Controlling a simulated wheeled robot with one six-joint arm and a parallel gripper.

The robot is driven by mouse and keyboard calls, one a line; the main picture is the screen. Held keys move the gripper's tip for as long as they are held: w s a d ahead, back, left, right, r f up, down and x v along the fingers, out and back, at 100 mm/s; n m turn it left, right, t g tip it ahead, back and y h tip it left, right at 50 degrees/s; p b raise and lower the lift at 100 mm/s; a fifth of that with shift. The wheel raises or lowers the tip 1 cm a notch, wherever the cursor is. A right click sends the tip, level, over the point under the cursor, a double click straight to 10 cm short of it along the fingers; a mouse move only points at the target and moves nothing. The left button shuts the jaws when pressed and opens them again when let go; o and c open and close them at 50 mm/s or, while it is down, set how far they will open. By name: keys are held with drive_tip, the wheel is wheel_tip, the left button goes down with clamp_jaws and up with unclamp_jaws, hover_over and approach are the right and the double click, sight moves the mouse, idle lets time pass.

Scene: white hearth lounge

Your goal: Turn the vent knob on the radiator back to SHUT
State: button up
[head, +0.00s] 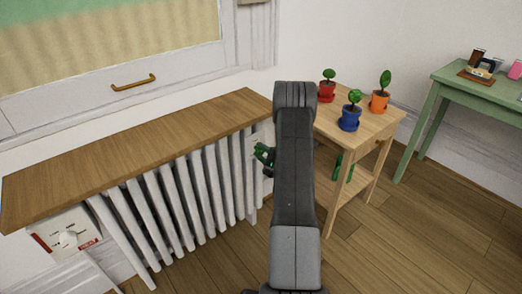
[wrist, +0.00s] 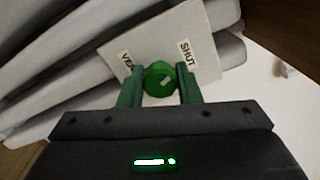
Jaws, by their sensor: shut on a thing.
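The vent knob (wrist: 158,72) is round and green with a short pale mark on its face. It stands on a white plate (wrist: 150,35) with one label reading SHUT at right and one at left, partly covered, starting "VE". My gripper (wrist: 160,88) is shut on the knob, one green finger on each side. The pale mark is slanted; I cannot tell exactly which label it points to. The radiator (head: 190,195) is white and ribbed. In the head view my gripper (head: 264,155) is at the radiator's right end, and the knob cannot be made out there.
A wooden shelf (head: 130,150) tops the radiator. A small wooden table (head: 375,130) with three potted plants stands close right of my arm. A green table (head: 480,95) is far right. Wooden floor is clear at lower right.

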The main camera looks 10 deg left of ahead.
drive_tip(key=m+p, duration=0.1)
drive_tip(key=m, duration=0.3)
drive_tip(key=shift+m, duration=0.3)
idle(0.3)
drive_tip(key=o, duration=1)
drive_tip(key=shift+c, duration=0.2)
drive_tip(key=p+v, duration=0.2)
drive_tip(key=v, duration=1.2)
drive_tip(key=shift+a, duration=0.1)
